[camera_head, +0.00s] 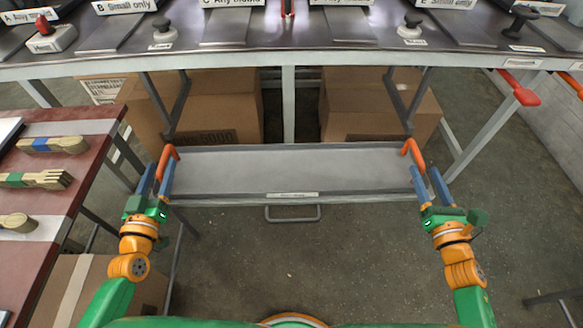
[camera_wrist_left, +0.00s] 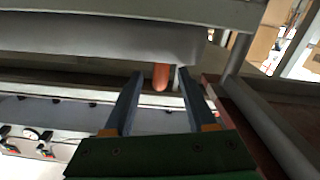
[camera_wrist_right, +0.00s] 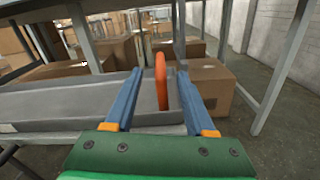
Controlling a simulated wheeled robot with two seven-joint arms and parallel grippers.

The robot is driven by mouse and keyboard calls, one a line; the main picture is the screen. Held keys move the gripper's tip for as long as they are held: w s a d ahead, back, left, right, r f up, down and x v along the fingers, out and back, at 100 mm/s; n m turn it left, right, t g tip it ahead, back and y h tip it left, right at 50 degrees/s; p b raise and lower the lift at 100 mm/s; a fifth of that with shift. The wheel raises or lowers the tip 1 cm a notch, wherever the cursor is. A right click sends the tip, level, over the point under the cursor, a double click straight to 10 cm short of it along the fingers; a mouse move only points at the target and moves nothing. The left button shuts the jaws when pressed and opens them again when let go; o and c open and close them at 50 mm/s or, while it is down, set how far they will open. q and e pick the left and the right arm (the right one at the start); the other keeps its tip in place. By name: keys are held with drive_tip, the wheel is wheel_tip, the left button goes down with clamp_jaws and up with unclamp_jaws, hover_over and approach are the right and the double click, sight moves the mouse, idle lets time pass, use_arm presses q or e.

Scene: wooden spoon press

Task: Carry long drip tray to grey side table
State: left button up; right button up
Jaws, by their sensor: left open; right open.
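The long drip tray (camera_head: 290,172) is a shallow grey metal tray below the front of the press bench, with a label on its front edge. It has an orange handle at each end. My left gripper (camera_head: 160,172) is open at the left handle (camera_head: 168,158); in the left wrist view this handle (camera_wrist_left: 161,77) shows between the fingers (camera_wrist_left: 155,80). My right gripper (camera_head: 424,175) is open at the right handle (camera_head: 413,152); in the right wrist view that handle (camera_wrist_right: 161,82) stands between the fingers (camera_wrist_right: 160,80). Neither gripper is closed on a handle.
Cardboard boxes (camera_head: 215,105) sit under the bench (camera_head: 290,60) behind the tray. Bench legs and braces stand close to both tray ends. The floor (camera_head: 310,260) before the tray is clear.

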sight(169, 145)
use_arm(q)
drive_tip(key=w, duration=0.5)
drive_tip(key=shift+w+a, duration=0.15)
drive_tip(key=shift+w, duration=0.05)
use_arm(e)
drive_tip(key=w, duration=0.5)
drive_tip(key=shift+w+a, duration=0.15)
drive_tip(key=shift+w, duration=0.05)
use_arm(q)
clamp_jaws()
use_arm(e)
clamp_jaws()
drive_tip(key=shift+a, duration=0.1)
